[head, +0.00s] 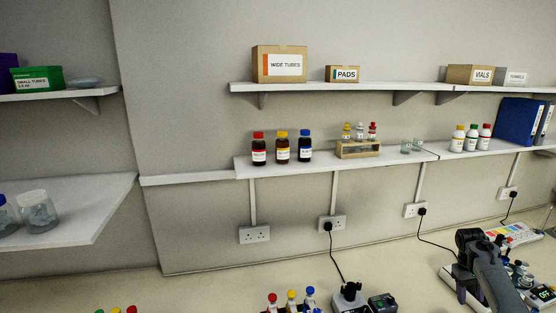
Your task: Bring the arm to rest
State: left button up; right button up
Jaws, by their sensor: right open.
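My right arm reaches in from the lower right over the bench (220,292), and my right gripper (461,291) hangs at its end, dark grey and pointing down. It is open, and I see nothing held in it. The fingertips are small and dark here, close to a pale item on the bench, and I cannot tell whether they touch it. My left gripper is not in view.
Bottles with red, yellow and blue caps (291,298) stand at the bottom edge, beside a small device (350,297) and a dark display unit (383,303). Bench items crowd my right arm. A lower shelf (300,165) holds bottles and a wooden rack (358,150).

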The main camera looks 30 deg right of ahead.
notch_tip(320, 180, up, 6)
jog(key=d+n+h, duration=0.2)
jog(key=h, duration=0.5)
jog(key=w+a+f+n+t+h, duration=0.2)
jog(key=a+n, duration=0.1)
jog(key=a, duration=0.5)
jog(key=w+a+f+n+t+h, duration=0.1)
jog(key=w+a+f+n+t, duration=0.2)
jog(key=a, duration=0.5)
jog(key=s+a+f+y, duration=0.3)
jog(key=s+a+y, duration=0.15)
jog(key=a, duration=1.05)
jog(key=s+a+f+n+t+y, duration=0.1)
jog(key=s+a+f+y, duration=0.35)
jog(key=a, duration=1.05)
jog(key=s+a+f+y, duration=0.2)
jog(key=s+a, duration=0.5)
jog(key=a, duration=0.9)
notch_tip(320, 180, up, 7)
jog(key=p, duration=0.7)
jog(key=shift+d, duration=0.25)
